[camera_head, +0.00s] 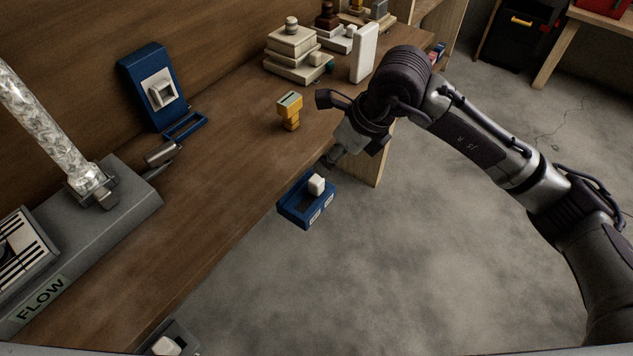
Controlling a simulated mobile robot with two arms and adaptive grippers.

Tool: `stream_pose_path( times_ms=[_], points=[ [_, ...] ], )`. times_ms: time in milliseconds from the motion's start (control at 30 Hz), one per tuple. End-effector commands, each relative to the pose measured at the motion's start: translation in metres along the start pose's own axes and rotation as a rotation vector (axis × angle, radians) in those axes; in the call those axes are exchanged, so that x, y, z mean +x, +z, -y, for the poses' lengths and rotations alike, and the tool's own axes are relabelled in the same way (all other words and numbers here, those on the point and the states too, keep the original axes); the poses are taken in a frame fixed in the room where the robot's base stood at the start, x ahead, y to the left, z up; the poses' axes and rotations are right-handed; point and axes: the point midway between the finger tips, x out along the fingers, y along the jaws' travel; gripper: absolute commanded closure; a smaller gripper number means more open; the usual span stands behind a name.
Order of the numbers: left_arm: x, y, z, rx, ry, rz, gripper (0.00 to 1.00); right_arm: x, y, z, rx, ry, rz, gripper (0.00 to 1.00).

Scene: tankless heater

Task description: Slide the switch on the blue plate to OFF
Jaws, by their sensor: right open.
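A blue plate (294,211) sits at the table's front edge, with a white sliding knob (316,184) standing up from it. The knob is at the far, right end of its dark slot. Two small white labels are on the plate's front face, too small to read. My right gripper (333,160) is just beyond the plate, pointing down toward the table edge. It is open, its fingers small and partly hidden by its own body. It appears apart from the knob. My left gripper is not in view.
A blue upright panel (143,62) with a white switch stands at the back left. A yellow post (290,112) stands near my right gripper. A white upright block (364,52) and stacked pale blocks (290,41) are behind it. A grey unit marked FLOW (115,196) fills the left.

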Motion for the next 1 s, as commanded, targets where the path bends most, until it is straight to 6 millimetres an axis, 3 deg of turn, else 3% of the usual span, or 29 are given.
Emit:
stream_pose_path(
  times_ms=[167,700,1000],
  points=[
    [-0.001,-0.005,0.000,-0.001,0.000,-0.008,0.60,0.005,-0.005,0.011,-0.007,-0.058,-0.036,0.44],
    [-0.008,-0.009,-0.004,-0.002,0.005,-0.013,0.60,0.110,-0.008,0.016,-0.006,-0.053,-0.033,0.44],
    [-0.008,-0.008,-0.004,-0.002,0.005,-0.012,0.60,0.133,-0.008,0.017,-0.007,-0.054,-0.031,0.44]
  ],
)
